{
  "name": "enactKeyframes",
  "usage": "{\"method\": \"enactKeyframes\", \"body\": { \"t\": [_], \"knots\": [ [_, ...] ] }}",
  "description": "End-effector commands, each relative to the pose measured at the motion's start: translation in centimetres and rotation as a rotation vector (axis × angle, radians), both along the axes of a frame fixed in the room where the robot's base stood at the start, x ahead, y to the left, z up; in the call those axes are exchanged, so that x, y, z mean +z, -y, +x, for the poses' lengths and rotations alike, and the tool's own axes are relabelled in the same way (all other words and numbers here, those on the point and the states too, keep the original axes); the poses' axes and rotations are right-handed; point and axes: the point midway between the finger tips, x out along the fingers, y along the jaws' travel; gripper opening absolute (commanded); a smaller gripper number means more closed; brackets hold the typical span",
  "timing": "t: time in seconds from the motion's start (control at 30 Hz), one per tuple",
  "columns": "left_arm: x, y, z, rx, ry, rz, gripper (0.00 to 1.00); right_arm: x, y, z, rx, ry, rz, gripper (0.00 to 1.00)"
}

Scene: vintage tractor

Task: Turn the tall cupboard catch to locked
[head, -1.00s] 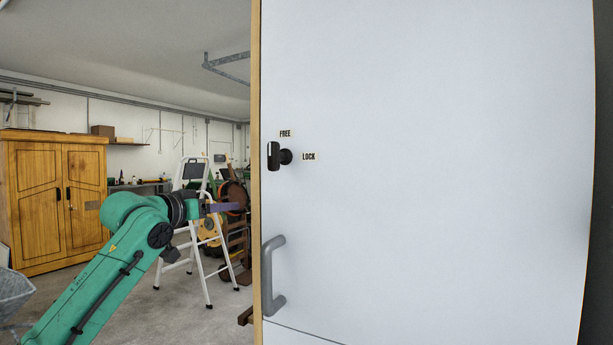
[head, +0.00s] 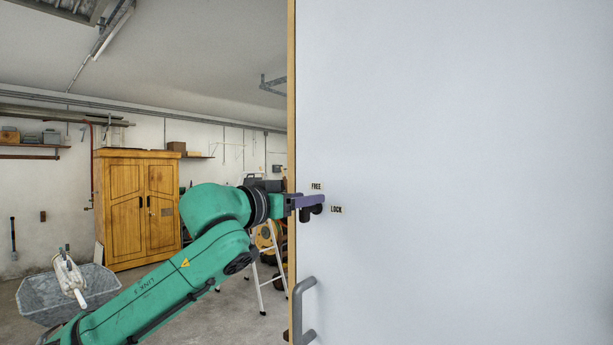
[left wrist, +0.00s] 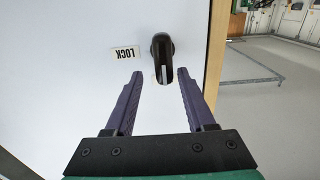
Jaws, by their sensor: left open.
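The tall cupboard's pale door (head: 450,180) fills the right of the head view. Its dark catch (head: 317,209) is mostly hidden behind my left gripper (head: 312,202), beside the FREE label (head: 316,186) and LOCK label (head: 336,210). In the left wrist view the black catch (left wrist: 161,48) shows a white line pointing down the picture, away from the door's LOCK label (left wrist: 125,53), which appears upside down. My left gripper (left wrist: 160,74) is open, its purple fingers to either side of the catch's white-lined end. Contact cannot be told. My right gripper is out of view.
A grey handle (head: 303,310) stands out from the door below the catch. The door's wooden edge (head: 291,120) is close beside my arm. A white stepladder (head: 258,280), a wheelbarrow (head: 70,290) and a wooden wardrobe (head: 137,208) stand behind to the left.

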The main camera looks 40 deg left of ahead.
Motion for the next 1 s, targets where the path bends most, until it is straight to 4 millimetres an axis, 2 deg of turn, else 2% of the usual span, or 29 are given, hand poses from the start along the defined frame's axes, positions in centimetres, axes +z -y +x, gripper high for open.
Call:
{"method": "enactKeyframes", "body": {
  "t": [0.03, 0.07, 0.33, 0.47, 0.5, 0.77, 1.0],
  "knots": [
    [0.38, 0.03, 0.49, -0.001, -0.001, -0.001, 0.55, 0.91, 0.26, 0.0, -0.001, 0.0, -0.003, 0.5],
    [0.24, 0.03, 0.68, -0.001, -0.001, -0.001, 0.55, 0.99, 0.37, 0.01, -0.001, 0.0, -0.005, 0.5],
    [-0.2, 0.03, 0.92, 0.0, 0.0, 0.002, 0.55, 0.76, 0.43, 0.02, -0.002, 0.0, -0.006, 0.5],
    [-0.18, 0.02, 0.91, 0.0, 0.0, 0.002, 0.05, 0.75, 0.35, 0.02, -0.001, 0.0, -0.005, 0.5],
    [-0.18, 0.03, 0.9, 0.0, 0.0, 0.002, 0.0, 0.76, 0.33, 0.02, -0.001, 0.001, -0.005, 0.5],
    [-0.15, 0.06, 0.89, 0.0, 0.001, 0.01, 0.0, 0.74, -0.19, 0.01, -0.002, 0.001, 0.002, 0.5],
    [-0.17, 0.2, 0.92, 0.0, -0.002, 0.083, 0.0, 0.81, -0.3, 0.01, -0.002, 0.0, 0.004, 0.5]
  ]
}}
